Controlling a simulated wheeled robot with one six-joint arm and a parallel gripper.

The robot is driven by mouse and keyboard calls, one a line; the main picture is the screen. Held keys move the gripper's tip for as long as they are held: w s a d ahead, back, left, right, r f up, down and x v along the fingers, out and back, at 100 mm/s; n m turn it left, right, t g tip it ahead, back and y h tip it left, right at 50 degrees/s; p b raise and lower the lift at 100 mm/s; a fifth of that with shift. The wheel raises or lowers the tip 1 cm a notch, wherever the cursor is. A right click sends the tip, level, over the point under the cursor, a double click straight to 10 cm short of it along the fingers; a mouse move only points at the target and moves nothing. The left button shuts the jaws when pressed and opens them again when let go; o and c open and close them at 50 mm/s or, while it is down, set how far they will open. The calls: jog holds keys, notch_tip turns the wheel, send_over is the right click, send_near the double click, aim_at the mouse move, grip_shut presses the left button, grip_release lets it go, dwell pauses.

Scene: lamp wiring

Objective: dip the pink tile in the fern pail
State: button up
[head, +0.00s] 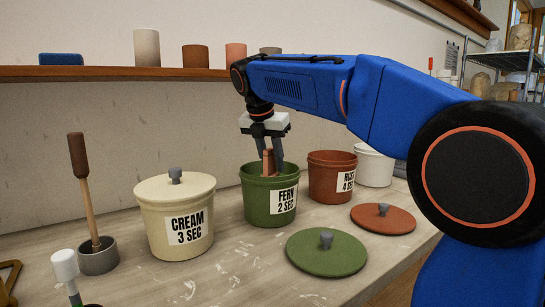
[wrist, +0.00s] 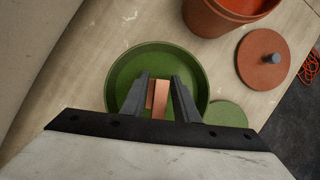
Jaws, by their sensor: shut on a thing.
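The green fern pail (head: 258,206) stands open on the bench, labelled "FERN 2 SEC". My gripper (head: 269,156) points down over its mouth, shut on a pinkish tile (head: 268,163). The tile is upright, and its lower part is hidden by the pail's front wall in the head view. In the wrist view the tile (wrist: 161,99) sits between my fingers (wrist: 159,95), inside the outline of the pail's rim (wrist: 113,80). I cannot tell whether it touches the glaze. The green lid (head: 322,252) lies on the bench in front.
The lidded cream pail (head: 180,228) stands left of the fern pail. The open rust pail (head: 328,180) stands close on the right, its lid (head: 383,217) in front. A white pail (head: 374,167) is behind. A brown-handled tool (head: 82,185) stands at left.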

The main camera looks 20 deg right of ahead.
jog(key=shift+f, duration=0.1)
jog(key=shift+f, duration=2.65)
jog(key=shift+r, duration=3.1)
jog(key=shift+r, duration=0.1)
jog(key=shift+r, duration=2.4)
